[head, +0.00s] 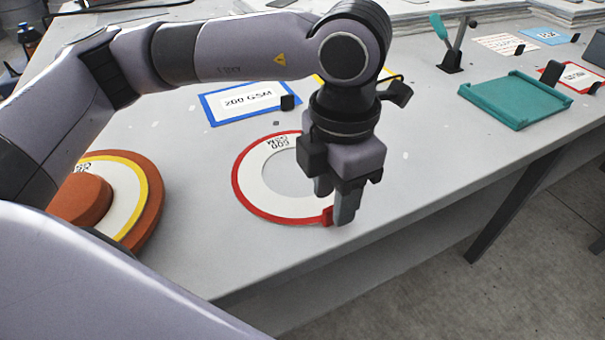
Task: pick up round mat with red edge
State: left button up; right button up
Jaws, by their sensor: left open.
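The round mat with red edge (247,188) lies flat on the table. It is a white ring with printed text and an open middle, and a small red tab (327,216) sticks out at its near right edge. My left gripper (335,205) points down over the mat's right side, with its fingers at the red tab. It is open, and one finger partly covers the tab. I cannot tell whether the fingers touch the mat. The gripper and wrist hide the mat's right part. My right gripper is not in view.
An orange round mould (150,215) with a yellow-edged mat (127,190) stands at the left. A blue-edged sheet (225,108) lies behind the red-edged mat. A teal tray (515,98) and a red-edged sheet (575,78) are at the right. The table's front edge is close to the gripper.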

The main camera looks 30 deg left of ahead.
pick_arm(q)
jog(key=shift+f, duration=0.85)
grip_shut()
jog(key=shift+r, duration=0.15)
